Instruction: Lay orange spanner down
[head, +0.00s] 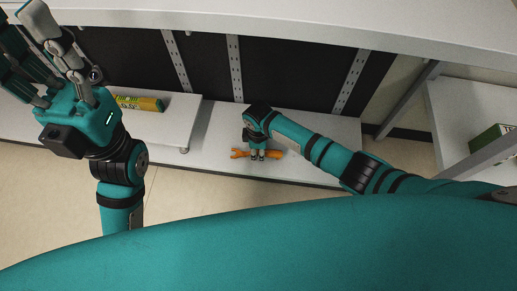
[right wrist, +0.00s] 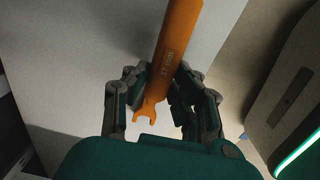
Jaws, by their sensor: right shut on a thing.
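The orange spanner (head: 239,154) lies level across my right gripper (head: 257,156) in the head view, over the low white shelf (head: 325,168) near its front edge. In the right wrist view the spanner (right wrist: 178,40) runs from the top edge down between the fingers of my right gripper (right wrist: 161,90), its open-jaw end pointing toward the palm. The right gripper is shut on it. I cannot tell whether the spanner touches the shelf. My left gripper (head: 42,45) is raised at the upper left, fingers spread and empty.
A yellow and green box (head: 138,103) lies on a raised white shelf (head: 180,122) left of the spanner. A white upper shelf (head: 300,20) overhangs at the back. A green box (head: 490,140) stands on the right-hand shelf. The low shelf right of my gripper is bare.

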